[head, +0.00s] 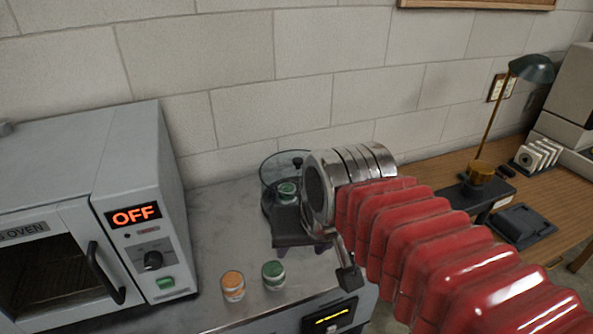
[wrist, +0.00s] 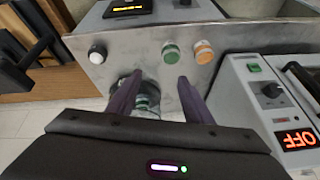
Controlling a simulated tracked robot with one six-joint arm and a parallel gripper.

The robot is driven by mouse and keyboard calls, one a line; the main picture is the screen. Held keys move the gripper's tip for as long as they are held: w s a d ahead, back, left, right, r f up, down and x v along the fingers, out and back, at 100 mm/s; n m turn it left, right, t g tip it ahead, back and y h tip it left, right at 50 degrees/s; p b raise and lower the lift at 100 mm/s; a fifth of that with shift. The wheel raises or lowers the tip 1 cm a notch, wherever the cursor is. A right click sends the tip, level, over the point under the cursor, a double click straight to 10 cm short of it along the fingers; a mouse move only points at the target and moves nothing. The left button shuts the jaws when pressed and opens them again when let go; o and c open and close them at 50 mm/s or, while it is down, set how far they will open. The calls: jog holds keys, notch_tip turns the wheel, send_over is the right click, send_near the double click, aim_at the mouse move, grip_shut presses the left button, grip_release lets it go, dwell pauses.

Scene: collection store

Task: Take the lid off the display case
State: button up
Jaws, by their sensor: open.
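The display case (head: 268,190) is a round clear case on the steel bench by the wall. Its clear lid has a dark knob (head: 298,162) on top and appears to be on the case. A green-topped jar (head: 287,190) shows inside. My gripper (wrist: 157,90) is open, its two dark fingers apart. In the wrist view the case (wrist: 147,98) shows partly between and beyond the fingers, the rest hidden by the gripper body. In the head view my gripper covers the case's front right. I cannot tell whether the fingers touch the knob.
An orange-topped jar (head: 232,286) and a green-topped jar (head: 273,275) stand near the bench's front edge. A white-topped one (wrist: 97,53) shows in the wrist view. A grey oven (head: 160,215) stands left. A wooden desk (head: 440,170) with a lamp (head: 533,69) is right.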

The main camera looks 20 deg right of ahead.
jog(key=w+d+r+m+g, duration=0.1)
jog(key=w+d+r+m, duration=0.2)
jog(key=w+r+m, duration=0.5)
jog(key=w+d+m+g+y, duration=0.1)
jog(key=w+d+m, duration=0.5)
jog(key=w+m, duration=0.2)
jog(key=w+d+r+m+y, duration=0.1)
jog(key=w+d+m, duration=0.5)
jog(key=w, duration=0.7)
jog(key=m, duration=0.2)
jog(key=shift+d+r+m+g, duration=0.2)
jog(key=shift+d+m+g, duration=0.1)
jog(key=shift+d+g, duration=0.1)
jog(key=shift+a+f, duration=0.1)
send_over(299, 159)
jog(key=s+d, duration=0.1)
jog(key=s, duration=0.1)
jog(key=x, duration=0.2)
jog(key=d+x, duration=0.1)
jog(key=x, duration=0.2)
jog(key=s+x, duration=0.1)
jog(key=x, duration=0.1)
jog(key=shift+d+f, duration=0.1)
jog(key=shift+f, duration=0.55)
jog(key=shift+x, duration=2.6)
jog(key=shift+w, duration=0.1)
jog(key=shift+c, duration=0.7)
